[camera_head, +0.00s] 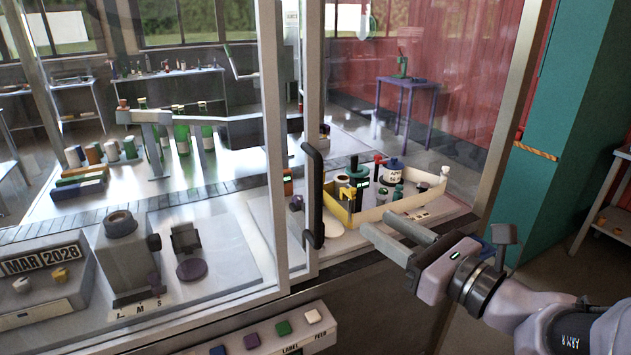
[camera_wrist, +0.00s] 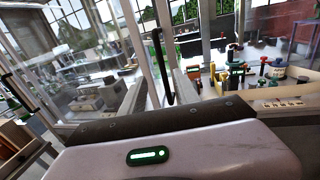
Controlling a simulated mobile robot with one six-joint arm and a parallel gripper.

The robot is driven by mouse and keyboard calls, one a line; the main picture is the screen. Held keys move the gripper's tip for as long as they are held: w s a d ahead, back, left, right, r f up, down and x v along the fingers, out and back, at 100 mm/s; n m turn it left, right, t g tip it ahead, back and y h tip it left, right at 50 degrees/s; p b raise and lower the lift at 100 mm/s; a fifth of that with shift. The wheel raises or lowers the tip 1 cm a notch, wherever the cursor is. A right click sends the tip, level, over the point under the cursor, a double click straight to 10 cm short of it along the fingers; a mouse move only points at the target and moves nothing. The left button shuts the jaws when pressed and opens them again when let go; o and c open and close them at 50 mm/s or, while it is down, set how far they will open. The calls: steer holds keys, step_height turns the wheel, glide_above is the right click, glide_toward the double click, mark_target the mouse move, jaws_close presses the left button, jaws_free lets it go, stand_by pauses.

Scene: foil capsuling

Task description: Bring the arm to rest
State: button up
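My gripper (camera_head: 377,222) is at the right of the head view, in front of the cabinet opening. Its two grey fingers point left and stand apart, with nothing seen between them. My arm reaches in from the lower right corner.
A shallow tray (camera_head: 362,216) of small tools and parts lies just beyond my gripper. A black door handle (camera_head: 314,198) stands upright left of it. A button panel (camera_head: 268,335) is below the glass. Green bottles (camera_head: 181,137) stand behind the glass.

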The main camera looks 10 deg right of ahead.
steer(key=s+a+f+n+g+y, duration=0.1)
steer(key=s+a+f+n+g, duration=0.25)
steer(key=a+n, duration=0.2)
steer(key=s+a+f+n+g, duration=0.3)
steer(key=s+a+n+g, duration=0.15)
steer(key=a, duration=0.25)
steer(key=s+a+f+n+g+h+b, duration=0.1)
steer(key=s+f+n+g+h, duration=0.15)
steer(key=s+f+n, duration=0.35)
steer(key=s+d+n+h, duration=0.2)
steer(key=d+n+h, duration=0.3)
steer(key=n, duration=0.5)
steer(key=shift+s+d+b, duration=0.3)
steer(key=shift+d+b, duration=0.05)
steer(key=shift+b, duration=0.1)
steer(key=shift+f+t, duration=0.15)
steer(key=shift+t, duration=0.1)
